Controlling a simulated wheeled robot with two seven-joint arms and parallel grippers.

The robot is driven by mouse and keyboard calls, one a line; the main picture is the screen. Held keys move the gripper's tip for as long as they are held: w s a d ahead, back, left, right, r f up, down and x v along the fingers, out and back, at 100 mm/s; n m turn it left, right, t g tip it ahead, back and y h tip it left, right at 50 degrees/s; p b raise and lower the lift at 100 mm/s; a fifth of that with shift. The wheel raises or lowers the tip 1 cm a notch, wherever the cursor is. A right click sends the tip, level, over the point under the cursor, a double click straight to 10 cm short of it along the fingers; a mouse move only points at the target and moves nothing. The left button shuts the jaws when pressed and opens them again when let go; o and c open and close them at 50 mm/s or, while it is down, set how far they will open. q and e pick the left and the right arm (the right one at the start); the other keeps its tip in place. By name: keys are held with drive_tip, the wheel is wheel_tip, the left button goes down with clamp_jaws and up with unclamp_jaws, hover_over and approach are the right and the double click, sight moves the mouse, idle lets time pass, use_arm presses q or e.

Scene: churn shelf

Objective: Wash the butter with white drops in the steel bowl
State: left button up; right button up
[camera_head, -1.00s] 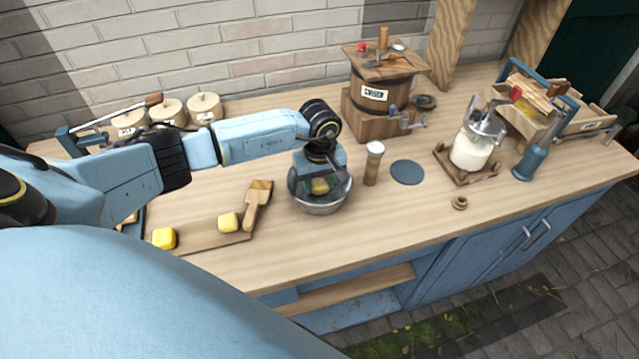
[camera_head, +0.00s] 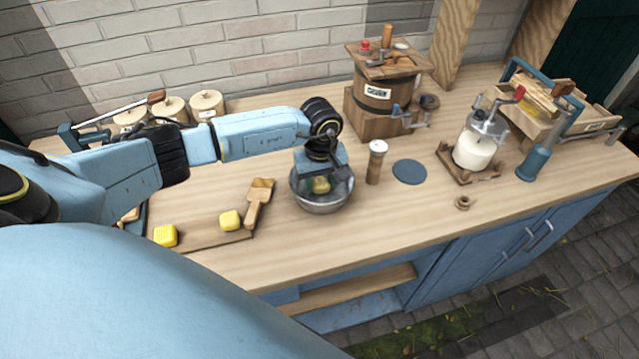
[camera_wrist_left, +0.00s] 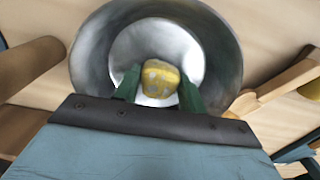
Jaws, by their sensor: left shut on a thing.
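A yellow butter lump with whitish spots (camera_wrist_left: 160,78) is between the green fingers of my left gripper (camera_wrist_left: 158,90) in the left wrist view. The fingers are shut on it. The steel bowl (camera_head: 322,207) stands on the counter, and its rim also shows around the butter in the left wrist view (camera_wrist_left: 215,45). In the head view my left gripper (camera_head: 321,178) reaches down into the bowl, with the butter (camera_head: 321,186) inside the rim. Whether the butter touches the bowl's bottom I cannot tell. My right gripper is out of view.
Two yellow butter blocks (camera_head: 166,236) (camera_head: 230,220) and a wooden paddle (camera_head: 259,203) lie left of the bowl. A wooden shaker (camera_head: 376,162) and a blue disc (camera_head: 410,172) stand to its right. A churn (camera_head: 388,90) and a glass jar churn (camera_head: 477,148) are farther back.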

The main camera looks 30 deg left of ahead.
sight(319, 182)
use_arm(q)
drive_tip(key=shift+w+d, duration=0.1)
drive_tip(key=shift+s+a, duration=0.2)
idle(0.5)
drive_tip(key=shift+r, duration=0.15)
drive_tip(key=shift+r+p, duration=2.05)
drive_tip(key=shift+r, duration=1.55)
wheel_tip(319, 182, up, 4)
drive_tip(key=shift+p, duration=1.15)
